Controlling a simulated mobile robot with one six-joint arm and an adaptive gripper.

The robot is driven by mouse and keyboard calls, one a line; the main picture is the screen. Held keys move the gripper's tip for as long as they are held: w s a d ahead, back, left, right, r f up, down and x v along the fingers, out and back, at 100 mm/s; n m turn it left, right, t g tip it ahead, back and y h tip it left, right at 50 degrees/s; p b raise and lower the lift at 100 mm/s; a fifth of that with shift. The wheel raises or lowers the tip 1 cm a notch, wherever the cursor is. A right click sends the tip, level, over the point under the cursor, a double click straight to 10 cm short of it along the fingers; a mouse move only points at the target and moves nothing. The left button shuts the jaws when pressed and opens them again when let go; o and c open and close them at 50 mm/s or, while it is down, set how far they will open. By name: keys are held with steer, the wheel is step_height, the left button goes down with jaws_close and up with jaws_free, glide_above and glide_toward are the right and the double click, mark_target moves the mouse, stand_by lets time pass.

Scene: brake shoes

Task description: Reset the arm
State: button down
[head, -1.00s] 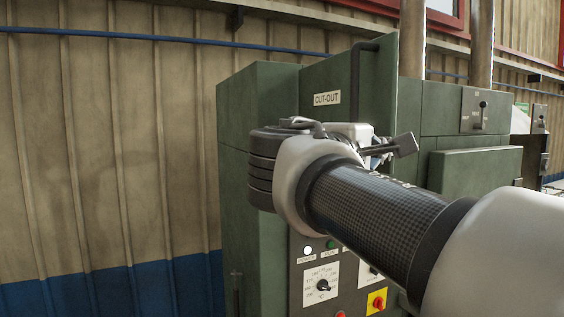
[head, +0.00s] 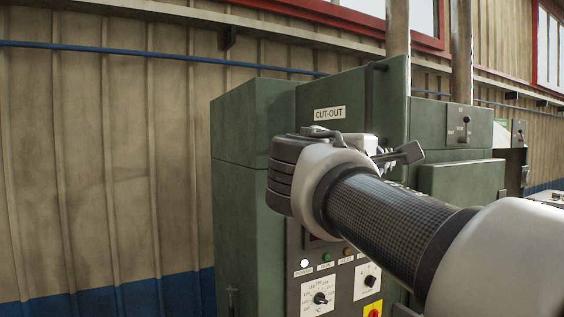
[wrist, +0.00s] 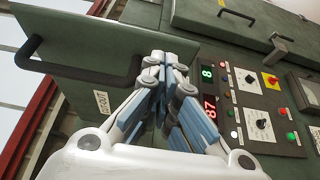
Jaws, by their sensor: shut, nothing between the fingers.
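My gripper (wrist: 165,68) shows in the wrist view with its fingers together and nothing between them. It is in front of a green machine (head: 240,190), whose panel is marked CUT-OUT (head: 329,113). In the head view my arm reaches in from the lower right, and its wrist covers part of the machine's front. The fingers are mostly hidden there behind the wrist. I cannot tell the exact gap between the gripper and the machine.
A black handle (wrist: 80,70) crosses the green panel near my gripper. The control panel (wrist: 245,105) has lit red digits, dials and buttons. A corrugated wall (head: 100,170) stands behind, with a blue pipe (head: 150,52) along it. Open space lies left of the machine.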

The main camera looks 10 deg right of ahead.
steer(key=s+a+b, duration=0.2)
steer(key=s+a, duration=0.3)
steer(key=s, duration=0.4)
steer(key=s+d+f+m+g+y+b, duration=0.1)
steer(key=s+d+f+g+y+b, duration=0.15)
steer(key=f, duration=0.75)
steer(key=s+d+f+m+g+y+b, duration=0.1)
steer(key=s+f+b, duration=0.15)
steer(key=f, duration=0.85)
steer(key=s+d+f+g+y+b, duration=0.15)
steer(key=f+b, duration=0.25)
steer(key=f, duration=0.6)
steer(key=s+a+f+m+g+y+b, duration=0.1)
steer(key=s+a+f+m+y+b, duration=0.1)
steer(key=f, duration=0.8)
steer(key=s+a+f+m+g+y+b, duration=0.1)
steer(key=s+a+f+m+y+b, duration=0.1)
steer(key=s+f, duration=0.4)
steer(key=s+a+f+m+g+y+b, duration=0.1)
steer(key=s+a+f+m+y+b, duration=0.2)
steer(key=f, duration=1.1)
steer(key=shift+s+a+f+g+b, duration=0.35)
steer(key=shift+s+a+b, duration=0.4)
steer(key=shift+b, duration=0.3)
steer(key=shift+s, duration=0.1)
